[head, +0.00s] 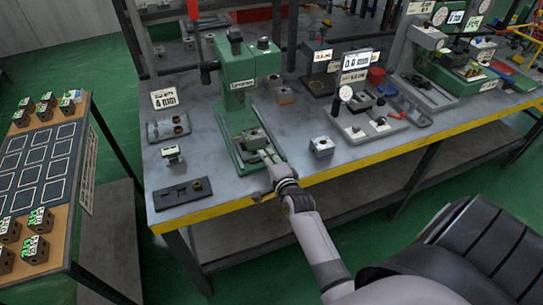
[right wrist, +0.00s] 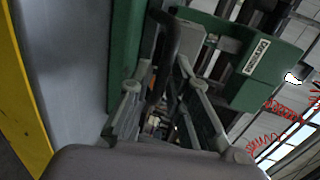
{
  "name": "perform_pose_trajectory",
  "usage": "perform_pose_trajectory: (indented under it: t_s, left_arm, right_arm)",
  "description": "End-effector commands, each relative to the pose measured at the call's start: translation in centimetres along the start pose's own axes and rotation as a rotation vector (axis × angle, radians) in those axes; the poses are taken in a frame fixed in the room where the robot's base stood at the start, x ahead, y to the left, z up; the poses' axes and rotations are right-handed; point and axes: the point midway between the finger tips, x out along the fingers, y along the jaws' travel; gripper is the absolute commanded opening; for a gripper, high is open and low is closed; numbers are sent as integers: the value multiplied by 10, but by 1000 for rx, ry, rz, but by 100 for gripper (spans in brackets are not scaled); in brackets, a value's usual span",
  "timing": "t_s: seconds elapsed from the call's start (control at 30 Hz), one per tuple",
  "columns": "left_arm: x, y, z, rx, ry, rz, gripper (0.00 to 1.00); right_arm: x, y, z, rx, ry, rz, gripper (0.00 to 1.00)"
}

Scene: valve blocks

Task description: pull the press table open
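The green press (head: 238,85) stands on the workbench, with its table (head: 252,138) low at its front and a grey block on top. My right gripper (head: 270,158) reaches in from the front right, at the front edge of the press table. In the right wrist view, the fingers of the right gripper (right wrist: 163,75) stand apart, with a dark curved bar (right wrist: 167,45) between them that looks like a handle. I cannot tell whether the fingers touch it. The green press body (right wrist: 255,65) shows beyond. My left gripper is not in view.
The workbench (head: 215,200) has a yellow front edge. A small metal block (head: 321,146) stands right of the press, and a dark plate (head: 182,194) lies to its left. A gauge stand (head: 358,122) is further right. A side table (head: 72,130) with several blocks is at left.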

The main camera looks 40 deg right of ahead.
Motion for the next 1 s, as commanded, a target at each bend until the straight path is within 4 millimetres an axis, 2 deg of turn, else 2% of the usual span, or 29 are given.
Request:
perform_pose_trajectory:
  t_s: [0.17,0.4,0.6,0.73,1.0]
  left_arm:
    - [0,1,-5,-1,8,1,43]
    - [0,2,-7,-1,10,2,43]
    - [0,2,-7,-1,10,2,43]
    - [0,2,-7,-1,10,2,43]
    - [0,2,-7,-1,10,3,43]
  right_arm:
    - [-27,2,0,0,1,4,18]
    - [-79,2,0,0,1,5,18]
    - [-108,2,0,0,1,4,18]
    - [-116,2,0,0,1,4,18]
    - [-117,1,0,1,0,2,18]
